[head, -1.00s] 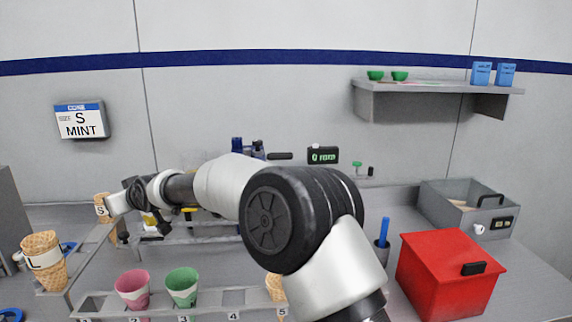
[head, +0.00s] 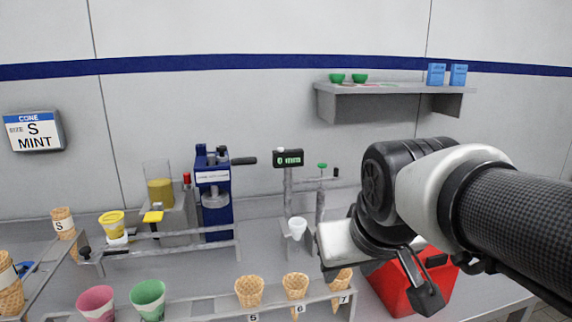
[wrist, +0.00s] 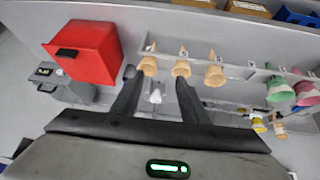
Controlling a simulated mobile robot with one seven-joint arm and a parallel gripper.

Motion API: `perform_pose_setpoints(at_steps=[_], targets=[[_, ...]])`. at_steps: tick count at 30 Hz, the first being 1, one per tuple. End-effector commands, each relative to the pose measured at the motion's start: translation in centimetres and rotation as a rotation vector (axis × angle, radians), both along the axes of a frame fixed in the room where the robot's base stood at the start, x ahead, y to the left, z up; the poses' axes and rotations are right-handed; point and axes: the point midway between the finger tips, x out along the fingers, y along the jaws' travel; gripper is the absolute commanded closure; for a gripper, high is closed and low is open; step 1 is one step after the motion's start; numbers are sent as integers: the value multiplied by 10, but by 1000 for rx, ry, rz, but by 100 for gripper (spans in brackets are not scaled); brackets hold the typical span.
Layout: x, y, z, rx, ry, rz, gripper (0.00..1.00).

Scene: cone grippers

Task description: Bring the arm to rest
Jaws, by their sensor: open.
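My gripper (wrist: 158,80) shows its two dark fingers in the wrist view, spread apart with nothing between them. In the head view, my arm reaches in from the right edge and is bent, with the hand low in front of the red box (head: 397,290). My gripper hangs above the counter, between the red box and the cone rack (head: 215,306). A small white cup (wrist: 155,97) on the counter shows between the fingers in the wrist view, beyond them. My arm hides part of the red box.
Several waffle cones stand in the rack's right slots, including one (head: 249,291); a pink cup (head: 96,303) and a green cup (head: 148,298) stand at left. A blue press (head: 213,190) and a scale display (head: 288,158) stand behind. A shelf (head: 390,95) hangs on the wall.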

Motion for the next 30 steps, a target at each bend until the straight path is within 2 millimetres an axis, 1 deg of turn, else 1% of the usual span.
perform_pose_setpoints(at_steps=[1, 3, 8, 9, 14, 17, 24, 27, 29, 30], targets=[[-17, -11, -6, 10, 13, -35, 60], [-39, -23, -16, 26, 36, -76, 60], [-85, -43, -41, 65, 86, -164, 60], [-82, -41, -19, 63, 86, -158, 60], [-81, -41, 16, 61, 88, -155, 60], [-81, -41, 40, 61, 87, -154, 60], [-80, -40, 110, 60, 86, -153, 60], [-80, -40, 128, 60, 86, -153, 60], [-80, -40, 133, 60, 86, -153, 60], [-80, -40, 135, 60, 86, -153, 66]])
